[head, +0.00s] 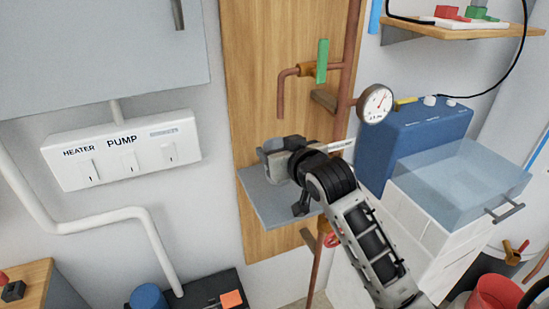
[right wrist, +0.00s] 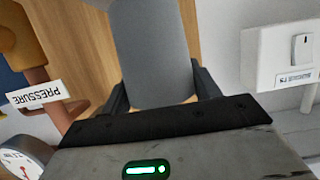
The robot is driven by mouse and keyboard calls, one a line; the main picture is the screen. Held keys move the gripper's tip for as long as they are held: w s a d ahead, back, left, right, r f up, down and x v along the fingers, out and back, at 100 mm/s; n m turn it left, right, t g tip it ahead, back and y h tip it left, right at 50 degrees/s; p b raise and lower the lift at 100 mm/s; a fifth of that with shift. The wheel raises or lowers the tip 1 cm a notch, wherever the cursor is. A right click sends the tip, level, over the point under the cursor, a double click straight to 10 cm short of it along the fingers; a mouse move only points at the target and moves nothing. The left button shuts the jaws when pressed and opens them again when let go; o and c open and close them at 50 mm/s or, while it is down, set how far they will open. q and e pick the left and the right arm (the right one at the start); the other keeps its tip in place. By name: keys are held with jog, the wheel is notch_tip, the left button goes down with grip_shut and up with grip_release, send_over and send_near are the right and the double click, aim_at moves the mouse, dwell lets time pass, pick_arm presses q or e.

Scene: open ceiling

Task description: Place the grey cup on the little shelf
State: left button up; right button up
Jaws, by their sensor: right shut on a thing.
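The grey cup (right wrist: 158,60) is between the two dark fingers of my right gripper (right wrist: 163,92) in the right wrist view, and the gripper is shut on it. In the head view my right gripper (head: 276,152) is over the little shelf (head: 278,207), a grey plate on the wooden board. The cup is mostly hidden there by the gripper and wrist. I cannot tell whether the cup touches the shelf. My left gripper is not in view.
Copper pipes with a green-handled valve (head: 322,62) and a pressure gauge (head: 375,103) are close behind and right of my right arm. A white switch panel (head: 122,150) is on the left wall. A blue box (head: 412,140) and a clear-lidded bin (head: 460,183) stand right.

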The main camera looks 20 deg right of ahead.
notch_tip(320, 180, down, 3)
jog(key=shift+w, duration=0.15)
jog(key=shift+f, duration=0.1)
jog(key=shift+f, duration=0.15)
jog(key=o, duration=1)
jog(key=shift+c, duration=0.2)
jog(key=shift+s+r, duration=0.2)
jog(key=shift+s, duration=0.05)
jog(key=v, duration=1.1)
jog(key=shift+s+b, duration=0.3)
jog(key=shift+b, duration=0.1)
